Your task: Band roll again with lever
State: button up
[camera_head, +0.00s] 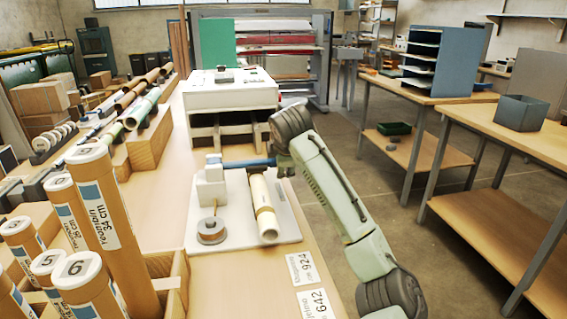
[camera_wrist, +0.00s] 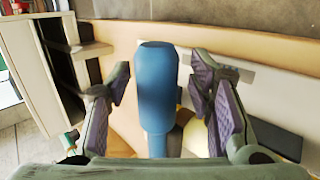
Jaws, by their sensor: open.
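A white banding stand with a pale block (camera_head: 210,187) sits on a white base plate (camera_head: 232,234) on the bench. A lever with a blue handle (camera_head: 248,163) runs right from the block's top. A cream-tan roll (camera_head: 263,207) lies on the plate below the handle, and a grey tape reel (camera_head: 211,231) sits at the front left. My gripper (camera_head: 284,158) is at the handle's right end. In the wrist view my gripper (camera_wrist: 159,78) is open, with the blue handle (camera_wrist: 157,95) between its fingers and gaps on both sides. The roll (camera_wrist: 193,136) partly shows beyond the handle.
A white laminator-like box (camera_head: 231,92) stands behind the stand. Labelled upright tubes (camera_head: 102,215) fill a wooden rack at the front left. Label cards (camera_head: 303,268) lie at the bench's right edge. Tables (camera_head: 508,130) stand across the open floor to the right.

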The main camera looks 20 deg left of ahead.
jog(key=v, duration=1.2)
